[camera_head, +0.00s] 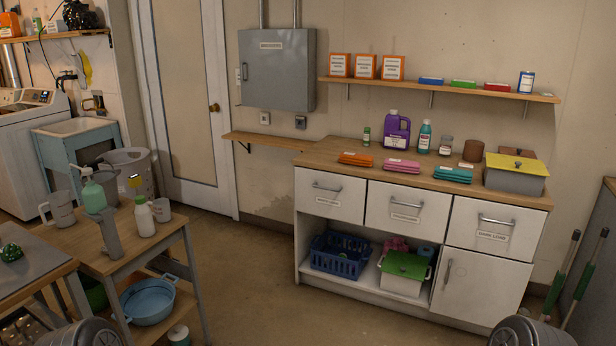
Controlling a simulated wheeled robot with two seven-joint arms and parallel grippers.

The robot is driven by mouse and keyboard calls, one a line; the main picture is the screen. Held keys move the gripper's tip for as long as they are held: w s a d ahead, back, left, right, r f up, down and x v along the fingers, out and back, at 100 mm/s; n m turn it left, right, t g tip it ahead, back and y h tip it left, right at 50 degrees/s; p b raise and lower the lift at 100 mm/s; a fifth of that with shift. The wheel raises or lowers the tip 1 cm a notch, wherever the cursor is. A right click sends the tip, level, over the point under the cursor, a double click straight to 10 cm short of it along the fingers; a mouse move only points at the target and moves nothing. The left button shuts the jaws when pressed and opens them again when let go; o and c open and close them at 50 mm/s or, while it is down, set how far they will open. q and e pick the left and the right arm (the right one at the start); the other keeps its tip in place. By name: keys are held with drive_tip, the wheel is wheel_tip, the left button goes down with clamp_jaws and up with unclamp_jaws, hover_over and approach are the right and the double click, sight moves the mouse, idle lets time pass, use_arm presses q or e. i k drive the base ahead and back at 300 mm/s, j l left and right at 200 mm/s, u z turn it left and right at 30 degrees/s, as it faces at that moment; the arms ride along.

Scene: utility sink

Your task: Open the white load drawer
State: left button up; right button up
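A white cabinet (300,232) stands against the back wall with three drawers in a row, all closed. The left drawer (345,208) has a bar handle (326,187) and a small label that looks like "white load", though it is hard to read. The middle drawer (420,228) has a label too small to read. The right drawer (510,246) seems to be labelled "dark load". Neither of my grippers shows; only rounded grey parts, likely of my arms, show at the bottom left and bottom right edges.
A wooden table (130,258) with jugs and bottles stands at the left. Below the drawers are a blue basket (340,262) and a green-lidded box (402,280). The floor (255,300) before the cabinet is clear.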

sight(334, 195)
drive_tip(key=i+z, duration=0.1)
drive_tip(key=i, duration=0.4)
drive_tip(key=i+j+z, duration=0.1)
drive_tip(key=i, duration=0.4)
drive_tip(key=i+j+z, duration=0.1)
drive_tip(key=i, duration=0.4)
drive_tip(key=i+j+z, duration=0.1)
drive_tip(key=i, duration=0.4)
drive_tip(key=i+j+z, duration=0.1)
drive_tip(key=i+j, duration=0.2)
drive_tip(key=i, duration=0.2)
drive_tip(key=i+j+z, duration=0.25)
drive_tip(key=i, duration=0.2)
